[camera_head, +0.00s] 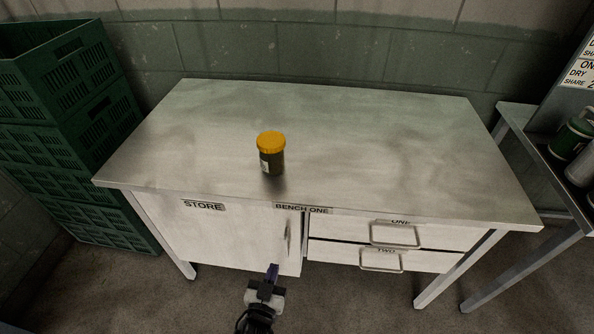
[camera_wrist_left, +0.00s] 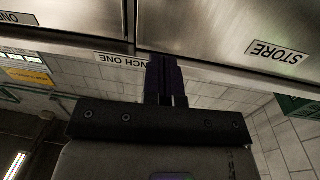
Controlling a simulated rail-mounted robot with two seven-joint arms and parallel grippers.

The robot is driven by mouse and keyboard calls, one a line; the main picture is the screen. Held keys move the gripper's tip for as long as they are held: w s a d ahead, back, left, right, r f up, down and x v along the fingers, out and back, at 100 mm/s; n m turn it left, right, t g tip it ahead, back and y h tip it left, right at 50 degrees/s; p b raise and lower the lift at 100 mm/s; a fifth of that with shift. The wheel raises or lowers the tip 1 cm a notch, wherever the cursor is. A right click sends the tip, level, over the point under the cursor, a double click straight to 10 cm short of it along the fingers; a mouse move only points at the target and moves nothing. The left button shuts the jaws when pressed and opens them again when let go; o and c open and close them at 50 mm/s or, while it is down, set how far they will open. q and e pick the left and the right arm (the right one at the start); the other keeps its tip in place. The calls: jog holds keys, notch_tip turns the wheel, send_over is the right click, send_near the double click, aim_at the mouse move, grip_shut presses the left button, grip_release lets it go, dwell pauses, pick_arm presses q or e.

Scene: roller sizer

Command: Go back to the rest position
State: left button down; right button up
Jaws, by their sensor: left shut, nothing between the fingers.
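My left gripper (camera_head: 271,272) is low in front of the bench, near the lower right corner of the STORE door (camera_head: 235,240). Its dark fingers are together and hold nothing. In the left wrist view the shut fingers (camera_wrist_left: 166,78) point toward the bench front, where the STORE and BENCH ONE labels appear upside down. Whether the fingers touch the bench cannot be told. My right gripper is not in view.
A jar with a yellow lid (camera_head: 271,153) stands upright on the bench top (camera_head: 370,140). Drawers ONE (camera_head: 350,229) and TWO (camera_head: 335,252) have bar handles that stick out. Green crates (camera_head: 80,130) are stacked at left. A side table (camera_head: 520,118) with containers stands at right.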

pick_arm(q)
jog(key=s+a+f+n+g+y, duration=0.1)
jog(key=s+a+f+g+y, duration=0.25)
jog(key=a+g, duration=0.35)
jog(key=s+a+r+g+p, duration=0.2)
jog(key=s+r+p, duration=0.2)
jog(key=s, duration=0.5)
jog(key=s+a+r+m+g+h+p, duration=0.1)
jog(key=s+a+r+g+p, duration=0.15)
jog(key=s+r+p, duration=0.4)
jog(key=s+a+r+g+p, duration=0.1)
jog(key=s+r+g+p, duration=0.15)
jog(key=s, duration=0.85)
notch_tip(320, 180, up, 37)
jog(key=p, duration=3.6)
jog(key=shift+w, duration=0.4)
jog(key=c, duration=1.8)
grip_release()
